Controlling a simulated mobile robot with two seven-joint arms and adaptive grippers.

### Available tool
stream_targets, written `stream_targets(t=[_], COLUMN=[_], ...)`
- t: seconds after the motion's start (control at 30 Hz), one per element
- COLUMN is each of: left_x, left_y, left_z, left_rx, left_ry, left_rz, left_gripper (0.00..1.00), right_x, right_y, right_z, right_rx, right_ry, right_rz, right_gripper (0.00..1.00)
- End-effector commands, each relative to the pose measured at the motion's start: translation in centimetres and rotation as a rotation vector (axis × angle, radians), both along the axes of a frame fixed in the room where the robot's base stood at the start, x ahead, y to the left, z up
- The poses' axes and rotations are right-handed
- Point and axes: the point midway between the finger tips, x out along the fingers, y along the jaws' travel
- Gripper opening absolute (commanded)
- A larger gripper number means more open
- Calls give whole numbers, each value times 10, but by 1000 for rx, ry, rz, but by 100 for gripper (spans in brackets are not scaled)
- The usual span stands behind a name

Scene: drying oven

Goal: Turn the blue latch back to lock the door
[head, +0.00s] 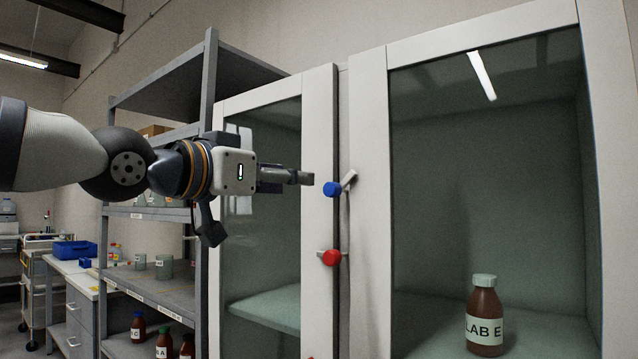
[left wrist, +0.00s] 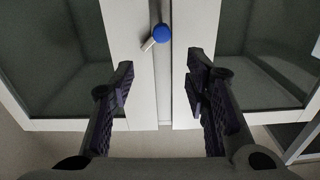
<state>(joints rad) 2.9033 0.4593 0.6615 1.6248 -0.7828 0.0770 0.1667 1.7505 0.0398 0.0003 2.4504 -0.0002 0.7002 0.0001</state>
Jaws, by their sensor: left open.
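The blue latch (head: 332,189) is on the edge of the left cabinet door, with its pale lever (head: 349,179) tilted up to the right across the gap beside the right door. In the left wrist view the blue latch (left wrist: 162,33) shows at the top, its lever slanting down to the left. My left gripper (head: 308,178) is just left of the latch, apart from it. It also shows in the left wrist view (left wrist: 160,68), its two fingers spread wide with nothing between them. My right gripper is not in view.
A red latch (head: 331,257) sits lower on the same door edge. A brown LAB E bottle (head: 485,318) stands behind the right glass door. A grey shelf rack (head: 160,220) with bottles and jars stands left of the cabinet, near my left arm.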

Motion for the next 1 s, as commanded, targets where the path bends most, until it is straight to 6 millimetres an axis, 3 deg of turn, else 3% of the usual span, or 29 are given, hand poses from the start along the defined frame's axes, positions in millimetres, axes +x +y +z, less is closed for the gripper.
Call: stream_targets(t=[0.03,0.1,0.33,0.5,0.73,0.77,0.93,1.0], left_x=[16,32,74,86,85,85,85,85], left_y=[-8,-19,-49,-58,-59,-59,-59,-59], left_z=[-11,-12,-13,-12,-7,-7,-7,-7], left_rx=[3,4,1,3,3,3,3,3], left_ry=[16,17,17,15,10,10,10,10], left_rz=[1,0,-2,-1,-1,-1,-1,-1], left_gripper=[42,42,42,42,42,40,2,0], right_x=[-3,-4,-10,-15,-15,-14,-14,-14], right_y=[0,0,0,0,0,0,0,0], right_z=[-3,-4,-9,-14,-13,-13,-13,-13], right_rx=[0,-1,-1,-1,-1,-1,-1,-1], right_ry=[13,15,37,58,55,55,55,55], right_rz=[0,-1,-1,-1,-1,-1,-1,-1], right_gripper=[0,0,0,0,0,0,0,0])
